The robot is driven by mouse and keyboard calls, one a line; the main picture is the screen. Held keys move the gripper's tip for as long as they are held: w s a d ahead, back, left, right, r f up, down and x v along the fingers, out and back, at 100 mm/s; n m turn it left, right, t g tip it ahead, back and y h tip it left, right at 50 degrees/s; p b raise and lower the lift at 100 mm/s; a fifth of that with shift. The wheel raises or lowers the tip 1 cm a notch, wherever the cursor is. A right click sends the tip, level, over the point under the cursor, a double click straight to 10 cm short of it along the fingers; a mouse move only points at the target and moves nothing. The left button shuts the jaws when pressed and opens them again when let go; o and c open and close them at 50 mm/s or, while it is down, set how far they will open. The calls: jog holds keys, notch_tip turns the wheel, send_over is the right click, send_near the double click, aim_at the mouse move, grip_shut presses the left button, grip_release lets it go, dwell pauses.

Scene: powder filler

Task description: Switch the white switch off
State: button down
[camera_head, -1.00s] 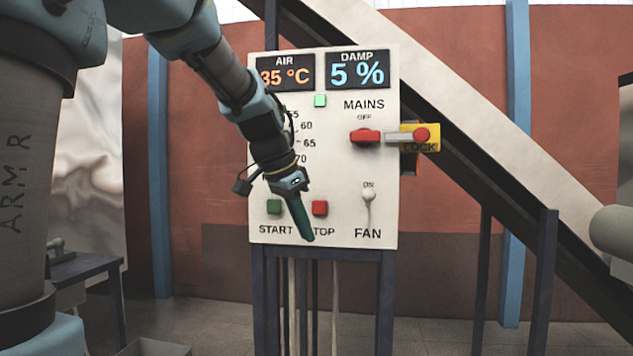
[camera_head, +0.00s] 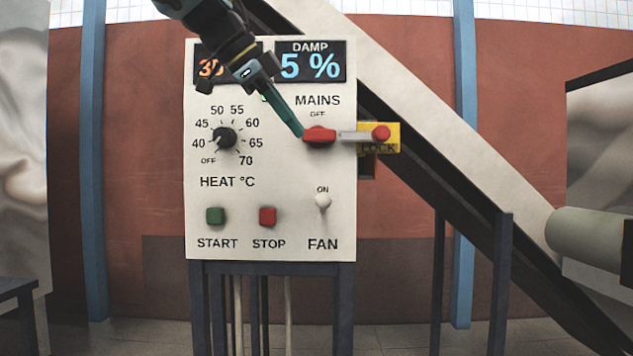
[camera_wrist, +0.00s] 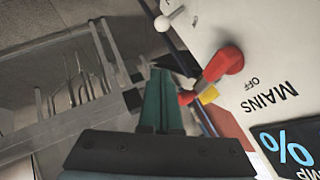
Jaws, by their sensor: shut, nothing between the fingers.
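The white switch (camera_head: 322,202) is a small ball-tipped toggle above the FAN label, low on the right of the control panel (camera_head: 270,225). Its tip is up towards the ON mark. It also shows at the top of the wrist view (camera_wrist: 166,20). My gripper (camera_head: 300,133) is shut and empty, its teal fingers pointing down and right. In the head view its tip overlaps or adjoins the left end of the red MAINS knob (camera_head: 319,136); contact cannot be told. The wrist view shows my gripper (camera_wrist: 163,75) from behind, with the red knob (camera_wrist: 228,62) to its right.
A yellow LOCK plate (camera_head: 392,148) with a red button (camera_head: 381,132) projects from the panel's right edge. The heat dial (camera_head: 225,138), green START button (camera_head: 215,215) and red STOP button (camera_head: 267,216) are uncovered. The space before the white switch is clear.

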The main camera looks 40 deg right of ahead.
jog(key=p, duration=0.2)
send_over(323, 207)
jog(key=s+a, duration=0.2)
notch_tip(323, 207, down, 7)
jog(key=shift+w+d+f+p, duration=0.1)
jog(key=shift+w+f, duration=0.2)
jog(key=shift+f, duration=0.3)
jog(key=shift+w+d+f+p, duration=0.15)
jog(key=shift+w+f, duration=0.1)
jog(key=shift+f, duration=0.3)
jog(key=shift+w+d+f+p, duration=0.1)
jog(key=shift+w+f, duration=0.2)
jog(key=shift+f, duration=0.3)
jog(key=shift+f, duration=0.15)
